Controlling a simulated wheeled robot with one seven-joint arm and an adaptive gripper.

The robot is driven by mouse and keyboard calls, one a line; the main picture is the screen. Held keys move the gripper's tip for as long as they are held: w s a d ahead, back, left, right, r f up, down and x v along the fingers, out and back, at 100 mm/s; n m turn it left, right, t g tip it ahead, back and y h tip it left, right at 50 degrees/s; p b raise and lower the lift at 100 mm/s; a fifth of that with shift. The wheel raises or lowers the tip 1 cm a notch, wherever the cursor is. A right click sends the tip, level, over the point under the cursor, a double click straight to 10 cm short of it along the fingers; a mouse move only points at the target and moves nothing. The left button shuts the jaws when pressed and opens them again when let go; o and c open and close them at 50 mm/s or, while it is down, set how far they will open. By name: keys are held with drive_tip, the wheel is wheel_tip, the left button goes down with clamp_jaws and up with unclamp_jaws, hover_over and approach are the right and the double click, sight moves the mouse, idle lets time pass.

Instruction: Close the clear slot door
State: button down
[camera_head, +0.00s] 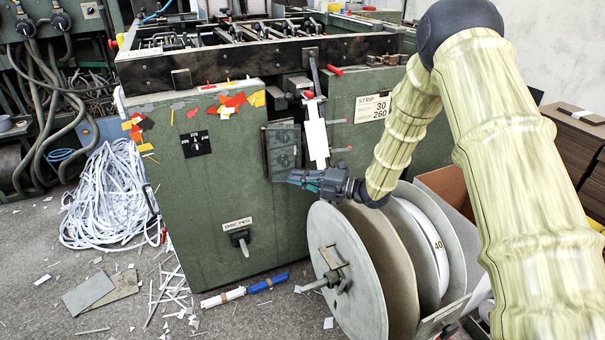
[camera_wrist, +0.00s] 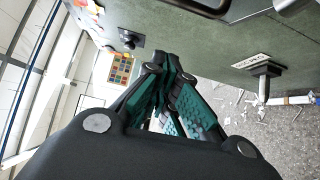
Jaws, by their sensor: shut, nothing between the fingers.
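The slot door looks like a small smoky, see-through panel (camera_head: 283,150) on the front of the green machine, left of the dark vertical slot. It seems to stand swung out to the left, but its exact angle is hard to tell. A white strip (camera_head: 316,133) hangs at the slot. My gripper (camera_head: 292,177) is shut and empty, pointing left just below the panel's lower edge. I cannot tell whether it touches the panel. In the wrist view the closed fingers (camera_wrist: 168,62) point toward the green machine front; the door is not clearly identifiable there.
The green machine (camera_head: 205,220) carries a disc peg knob (camera_head: 240,239), also in the wrist view (camera_wrist: 262,72). A large grey reel (camera_head: 345,275) stands close below my arm. White strips (camera_head: 110,195) heap at left.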

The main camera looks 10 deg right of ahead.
drive_tip(key=w+d+p, duration=0.1)
drive_tip(key=w+d, duration=0.2)
drive_tip(key=d, duration=0.6)
drive_tip(key=s+a+m+t+h+b, duration=0.5)
drive_tip(key=s+a+t+h+b, duration=0.15)
drive_tip(key=s, duration=0.45)
drive_tip(key=w+a+b, duration=0.3)
drive_tip(key=w+b, duration=0.2)
drive_tip(key=w, duration=0.6)
drive_tip(key=shift+w, duration=0.3)
drive_tip(key=shift+y, duration=0.25)
